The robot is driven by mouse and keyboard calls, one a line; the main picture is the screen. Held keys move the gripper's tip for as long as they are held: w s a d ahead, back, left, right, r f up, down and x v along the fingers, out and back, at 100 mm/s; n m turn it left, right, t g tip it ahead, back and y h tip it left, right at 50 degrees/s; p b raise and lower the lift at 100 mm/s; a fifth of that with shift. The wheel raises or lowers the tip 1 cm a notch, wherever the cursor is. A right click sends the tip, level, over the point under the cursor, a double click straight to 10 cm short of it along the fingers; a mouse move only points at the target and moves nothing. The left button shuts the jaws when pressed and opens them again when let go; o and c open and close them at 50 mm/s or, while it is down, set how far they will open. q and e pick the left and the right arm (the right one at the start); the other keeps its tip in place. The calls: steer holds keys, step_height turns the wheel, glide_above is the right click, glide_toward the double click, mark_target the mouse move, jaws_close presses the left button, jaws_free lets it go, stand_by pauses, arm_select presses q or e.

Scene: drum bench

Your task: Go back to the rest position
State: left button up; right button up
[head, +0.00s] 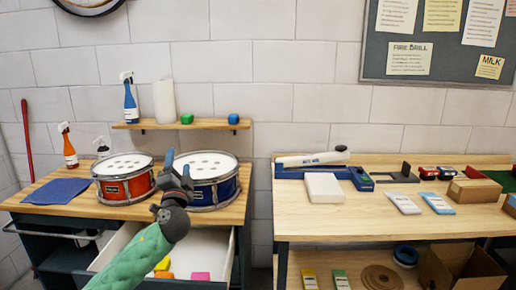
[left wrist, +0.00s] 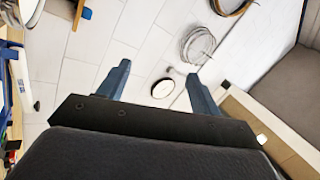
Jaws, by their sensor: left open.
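My left gripper (head: 178,166) is raised in front of the left bench, its arm coming up from the lower left. It overlaps the blue drum (head: 228,185) in the picture; I see no contact. Its two blue fingers also show in the left wrist view (left wrist: 158,74), spread apart with nothing between them. The red drum (head: 122,188) stands to the left of the gripper. My right gripper is not in view.
An open white drawer (head: 214,242) under the left bench holds pink and yellow-orange blocks. A blue cloth (head: 57,191) and an orange spray bottle (head: 69,150) are on the left. A wall shelf (head: 160,125) hangs above. The right bench (head: 300,228) carries several items.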

arm_select(q)
steer(key=s+f+n+g, duration=0.2)
steer(key=s+f+g, duration=0.25)
steer(key=f, duration=0.45)
steer(key=s+d+f+n+g, duration=0.1)
steer(key=s+f+n+g, duration=0.25)
steer(key=s+f, duration=0.4)
steer(key=s+f+n+g, duration=0.25)
steer(key=f+g, duration=0.25)
steer(key=f, duration=0.6)
steer(key=s+d+f+g+h, duration=0.1)
steer(key=s+d+f+g, duration=0.1)
steer(key=s+f, duration=0.6)
steer(key=s+d+f+n+g+h, duration=0.1)
steer(key=s+f, duration=0.7)
steer(key=s, duration=0.8)
steer(key=s+d+f+g+h, duration=0.2)
steer(key=s+f+g, duration=0.3)
steer(key=s+f, duration=0.3)
steer(key=s+d, duration=0.1)
steer(key=s, duration=0.3)
steer(key=shift+s+d+f+n+g, duration=0.15)
steer(key=shift+s+f+n+g, duration=0.15)
steer(key=shift+f+n, duration=0.1)
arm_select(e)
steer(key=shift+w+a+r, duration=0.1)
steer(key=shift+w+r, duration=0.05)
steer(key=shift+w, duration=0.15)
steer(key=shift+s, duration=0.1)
